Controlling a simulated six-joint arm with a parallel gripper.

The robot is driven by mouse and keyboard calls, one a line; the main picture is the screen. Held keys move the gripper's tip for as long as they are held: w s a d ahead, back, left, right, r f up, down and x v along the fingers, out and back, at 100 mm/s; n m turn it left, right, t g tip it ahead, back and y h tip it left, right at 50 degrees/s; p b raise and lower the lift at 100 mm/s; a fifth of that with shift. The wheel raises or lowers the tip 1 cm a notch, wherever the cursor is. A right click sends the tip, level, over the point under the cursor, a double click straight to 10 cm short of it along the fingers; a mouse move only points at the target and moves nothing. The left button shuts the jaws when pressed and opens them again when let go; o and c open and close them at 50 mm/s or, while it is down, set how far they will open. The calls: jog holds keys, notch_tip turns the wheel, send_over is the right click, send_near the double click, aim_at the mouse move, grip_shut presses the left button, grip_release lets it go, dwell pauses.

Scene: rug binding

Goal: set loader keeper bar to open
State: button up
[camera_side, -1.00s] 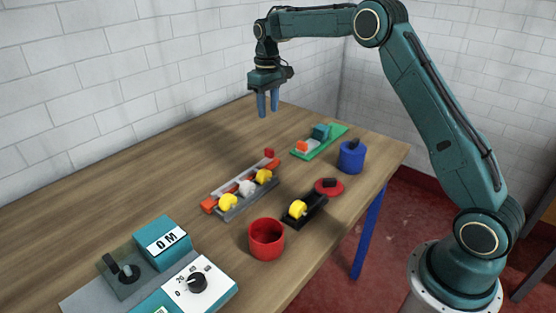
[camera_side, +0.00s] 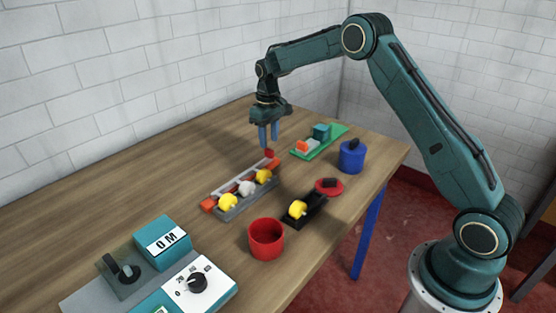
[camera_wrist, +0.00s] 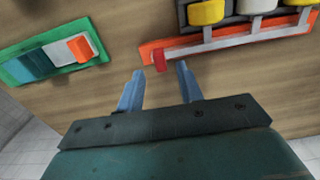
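The loader (camera_side: 232,212) is a grey rack with two yellow spools and a white one, beside an orange strip (camera_wrist: 150,46). Its keeper bar (camera_wrist: 235,40) is a long pale bar lying along the orange strip, with a red knob (camera_wrist: 159,61) at one end. The knob also shows in the side view (camera_side: 269,154). My gripper (camera_side: 269,146) points down just above the knob. In the wrist view its blue fingers (camera_wrist: 160,69) are apart and empty, with the knob between and just beyond the tips. I cannot tell the exact height gap.
A green tray (camera_side: 328,147) with orange, white and teal blocks lies close by. A blue pot (camera_side: 352,158), a red disc (camera_side: 328,187), a black holder (camera_side: 316,208) with a yellow spool and a red cup (camera_side: 267,240) stand nearer. A dial box (camera_side: 215,291) is front left. The table's far left is clear.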

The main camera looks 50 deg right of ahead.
aim_at(269, 149)
jog(key=shift+f, duration=2)
grip_shut()
